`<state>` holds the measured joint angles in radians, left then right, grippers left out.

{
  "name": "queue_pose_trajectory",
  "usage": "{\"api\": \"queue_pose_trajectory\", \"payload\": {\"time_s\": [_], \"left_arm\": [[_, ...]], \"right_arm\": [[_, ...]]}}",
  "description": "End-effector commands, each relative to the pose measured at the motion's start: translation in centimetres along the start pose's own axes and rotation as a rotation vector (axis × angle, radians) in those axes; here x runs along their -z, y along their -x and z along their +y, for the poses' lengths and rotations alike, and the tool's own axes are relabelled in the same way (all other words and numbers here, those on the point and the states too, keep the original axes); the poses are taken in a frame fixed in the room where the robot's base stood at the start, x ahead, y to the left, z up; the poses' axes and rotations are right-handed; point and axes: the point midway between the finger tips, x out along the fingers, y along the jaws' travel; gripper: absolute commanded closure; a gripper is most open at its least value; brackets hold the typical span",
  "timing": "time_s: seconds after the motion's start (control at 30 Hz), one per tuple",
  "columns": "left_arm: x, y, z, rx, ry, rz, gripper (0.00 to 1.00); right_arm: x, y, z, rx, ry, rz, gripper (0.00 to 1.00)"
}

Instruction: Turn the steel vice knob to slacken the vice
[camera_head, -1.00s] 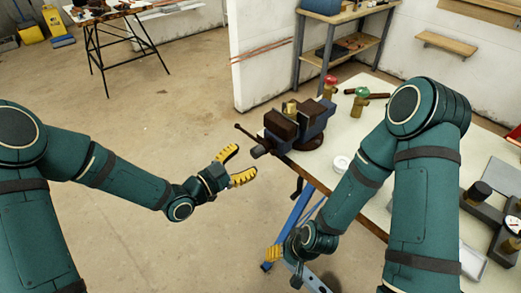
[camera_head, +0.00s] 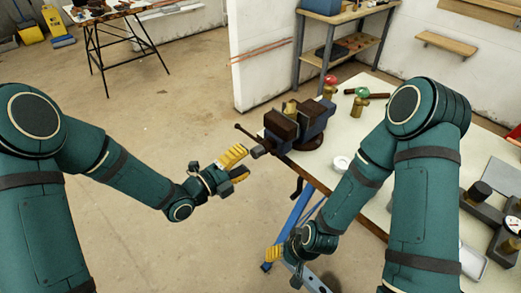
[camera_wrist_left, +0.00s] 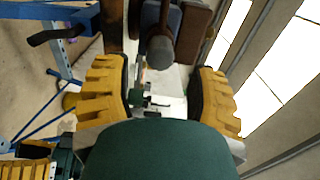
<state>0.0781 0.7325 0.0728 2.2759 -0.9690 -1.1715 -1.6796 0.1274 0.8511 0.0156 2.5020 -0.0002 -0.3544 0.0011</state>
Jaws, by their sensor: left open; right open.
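The vice (camera_head: 300,128), dark with brown jaw blocks, sits at the near left corner of the pale workbench. A brass-coloured piece (camera_head: 290,108) shows at its jaws. Its grey steel knob (camera_head: 258,151) points toward my left gripper, with a thin dark bar beside it. In the left wrist view the round knob (camera_wrist_left: 161,52) is ahead, between and beyond the yellow fingers. My left gripper (camera_head: 244,163) is open and empty, just short of the knob, apparently apart from it. My right gripper (camera_head: 277,259) is low beside the bench's blue leg; its fingers are partly hidden.
A blue leg (camera_head: 288,226) stands below the bench edge. Floor left of the vice is clear.

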Motion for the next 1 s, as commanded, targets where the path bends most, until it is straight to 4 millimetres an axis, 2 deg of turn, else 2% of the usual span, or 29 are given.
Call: {"api": "queue_pose_trajectory", "payload": {"time_s": [0.33, 1.0], "left_arm": [[0.0, -0.4, 0.0, 0.001, 0.0, 0.0, 0.43], [0.0, -4.9, 0.0, 0.0, 0.002, 0.0, 0.43]], "right_arm": [[0.0, 0.0, 0.0, 0.0, 0.0, 0.0, 0.39], [0.0, 0.0, 0.0, 0.0, 0.0, 0.0, 0.39]]}}
